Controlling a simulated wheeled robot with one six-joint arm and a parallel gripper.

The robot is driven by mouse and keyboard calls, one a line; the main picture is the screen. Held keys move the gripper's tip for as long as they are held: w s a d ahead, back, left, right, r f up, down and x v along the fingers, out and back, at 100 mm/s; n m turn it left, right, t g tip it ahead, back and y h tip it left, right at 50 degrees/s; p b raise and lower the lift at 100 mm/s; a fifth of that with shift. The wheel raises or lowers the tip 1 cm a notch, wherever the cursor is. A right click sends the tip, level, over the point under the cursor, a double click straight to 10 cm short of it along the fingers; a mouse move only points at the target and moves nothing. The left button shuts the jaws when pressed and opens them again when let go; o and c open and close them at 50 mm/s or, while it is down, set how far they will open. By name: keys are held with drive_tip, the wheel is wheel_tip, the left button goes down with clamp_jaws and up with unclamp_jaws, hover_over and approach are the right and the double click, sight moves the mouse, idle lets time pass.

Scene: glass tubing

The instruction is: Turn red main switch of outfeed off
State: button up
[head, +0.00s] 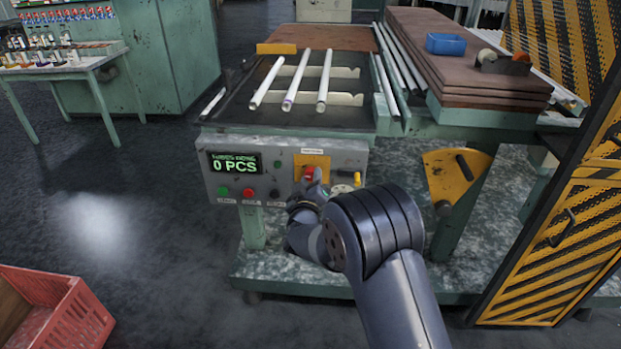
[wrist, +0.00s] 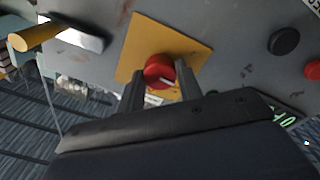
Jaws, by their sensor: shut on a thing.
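The red main switch (head: 309,173) sits on a yellow plate (head: 322,163) on the front of the grey outfeed control panel (head: 228,187). In the head view my gripper (head: 311,182) is at the panel and partly covers the switch. The display on the panel reads "0 PCS".
Green, red and black buttons (head: 248,193) sit left of the switch. A yellow-handled lever (wrist: 36,36) is on the panel's other side. White tubes (head: 296,80) lie on the outfeed above. A yellow-black striped guard (head: 560,210) stands at right.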

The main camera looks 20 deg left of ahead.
drive_tip(key=shift+n, duration=0.3)
drive_tip(key=o, duration=1)
drive_tip(key=v, duration=1)
drive_tip(key=shift+s, duration=0.4)
drive_tip(key=shift+d, duration=0.1)
drive_tip(key=x, duration=1.1)
drive_tip(key=shift+s, duration=0.1)
